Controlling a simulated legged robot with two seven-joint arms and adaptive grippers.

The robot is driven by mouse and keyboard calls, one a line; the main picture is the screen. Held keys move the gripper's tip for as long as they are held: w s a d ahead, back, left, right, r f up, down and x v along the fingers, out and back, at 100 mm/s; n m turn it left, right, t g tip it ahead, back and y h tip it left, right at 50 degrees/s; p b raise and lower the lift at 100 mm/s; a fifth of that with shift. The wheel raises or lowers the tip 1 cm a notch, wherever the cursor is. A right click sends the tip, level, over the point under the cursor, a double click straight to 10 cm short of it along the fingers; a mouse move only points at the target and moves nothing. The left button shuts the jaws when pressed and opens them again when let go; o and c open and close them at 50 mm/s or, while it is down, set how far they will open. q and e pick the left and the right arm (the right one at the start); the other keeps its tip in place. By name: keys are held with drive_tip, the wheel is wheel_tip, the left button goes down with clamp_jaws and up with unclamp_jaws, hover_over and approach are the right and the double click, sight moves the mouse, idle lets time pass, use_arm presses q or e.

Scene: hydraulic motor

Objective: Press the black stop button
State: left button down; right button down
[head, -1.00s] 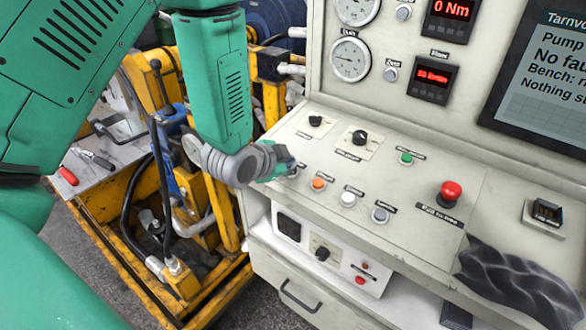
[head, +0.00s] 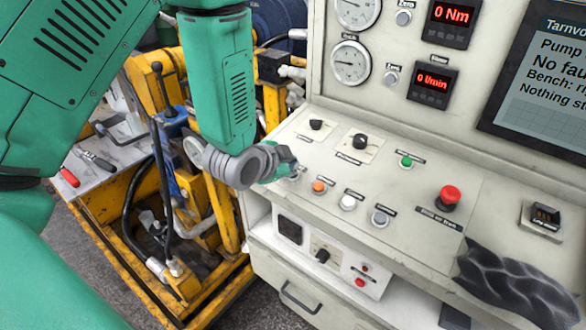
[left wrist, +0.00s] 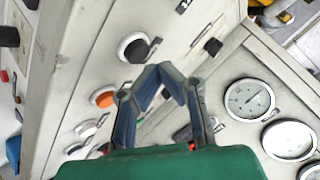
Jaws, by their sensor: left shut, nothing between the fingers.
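The black stop button (left wrist: 133,47), a dark cap in a pale ring, shows in the left wrist view just beyond and left of my fingertips. In the head view my left gripper (head: 291,168) covers most or all of it, at the left end of the button row on the sloping panel. My left gripper also shows in the left wrist view (left wrist: 163,72), with its fingers shut together and empty. Its tips are close to the panel; I cannot tell whether they touch the button. My right gripper is not in view.
An orange button (head: 319,186), a white button (head: 348,202) and a grey button (head: 380,217) continue the row. A red mushroom button (head: 449,196), a green button (head: 406,161) and black knobs (head: 360,141) are on the panel. A dark crumpled cloth (head: 520,285) lies at the right.

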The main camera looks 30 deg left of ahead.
sight(289, 180)
use_arm(q)
drive_tip(key=shift+r, duration=0.1)
drive_tip(key=r+p, duration=0.2)
drive_tip(key=r, duration=0.1)
drive_tip(key=r+p, duration=0.1)
drive_tip(key=p, duration=0.1)
drive_tip(key=shift+s+r, duration=0.4)
idle(0.7)
